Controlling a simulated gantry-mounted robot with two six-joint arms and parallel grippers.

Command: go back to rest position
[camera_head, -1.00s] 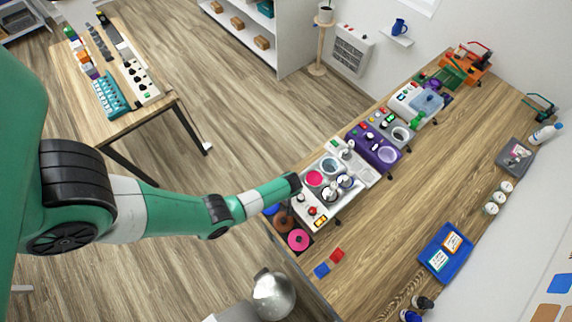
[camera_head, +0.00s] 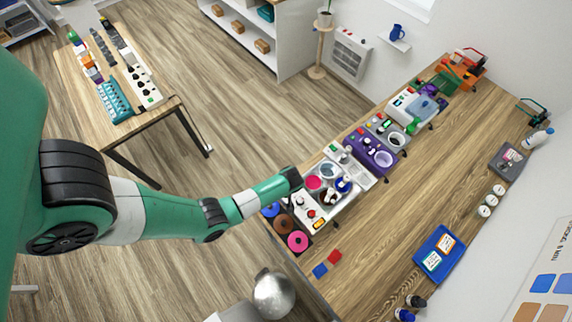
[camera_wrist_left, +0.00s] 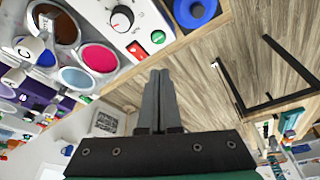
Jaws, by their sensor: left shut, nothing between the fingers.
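My left arm (camera_head: 245,203) reaches in from the left in the head view, and its dark end is beside the near end of the row of machines. The fingers are hard to make out there. In the left wrist view my left gripper (camera_wrist_left: 160,78) is shut and empty, its two dark fingers together. The fingers appear clear of both. My right gripper is not in view.
The wooden bench (camera_head: 395,222) carries white and purple (camera_head: 372,154) machines along its left edge. A blue tray (camera_head: 458,262) lies farther right, with bare wood between. A metal sphere (camera_head: 272,295) is below the bench's near end. Open floor separates it from a second table (camera_head: 150,122).

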